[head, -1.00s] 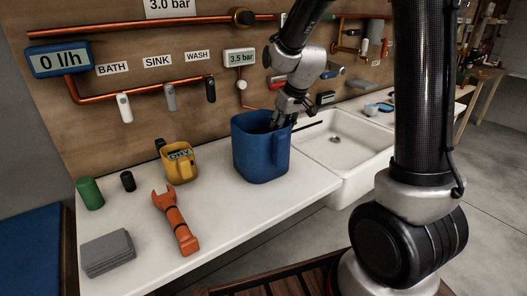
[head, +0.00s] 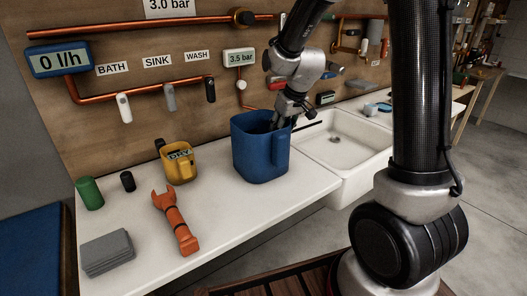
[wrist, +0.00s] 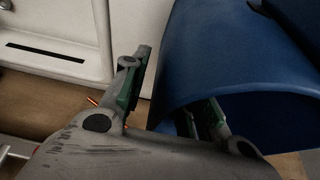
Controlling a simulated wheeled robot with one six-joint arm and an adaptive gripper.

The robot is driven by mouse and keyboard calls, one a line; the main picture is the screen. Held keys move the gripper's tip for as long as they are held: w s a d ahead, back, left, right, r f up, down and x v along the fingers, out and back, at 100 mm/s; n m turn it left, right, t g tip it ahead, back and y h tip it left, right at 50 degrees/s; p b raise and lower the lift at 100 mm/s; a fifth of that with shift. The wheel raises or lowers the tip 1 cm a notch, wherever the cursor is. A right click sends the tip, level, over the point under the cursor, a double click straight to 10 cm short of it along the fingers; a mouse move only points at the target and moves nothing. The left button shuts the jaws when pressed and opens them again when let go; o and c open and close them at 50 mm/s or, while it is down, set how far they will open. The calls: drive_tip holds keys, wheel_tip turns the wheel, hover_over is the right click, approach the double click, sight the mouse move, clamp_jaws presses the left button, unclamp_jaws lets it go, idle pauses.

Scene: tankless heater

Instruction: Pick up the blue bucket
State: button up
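The blue bucket (head: 258,158) stands upright on the white counter, left of the sink, with its handle facing the front right. My gripper (head: 280,121) is at the bucket's back right rim, pointing down. In the wrist view the bucket wall (wrist: 200,55) runs between my two fingers (wrist: 172,108). One finger is outside the bucket and the other reaches inside past the rim. A gap shows between the outer finger and the wall, so the gripper is open. The inner fingertip is partly hidden by the bucket.
The white counter (head: 225,215) holds an orange wrench (head: 174,220), a yellow jug (head: 180,163), a green cylinder (head: 90,193), a small black cylinder (head: 128,181) and grey folded cloths (head: 107,253). A white sink (head: 345,140) is to the right. Copper pipes (head: 140,98) run along the back wall.

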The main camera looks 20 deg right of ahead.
clamp_jaws()
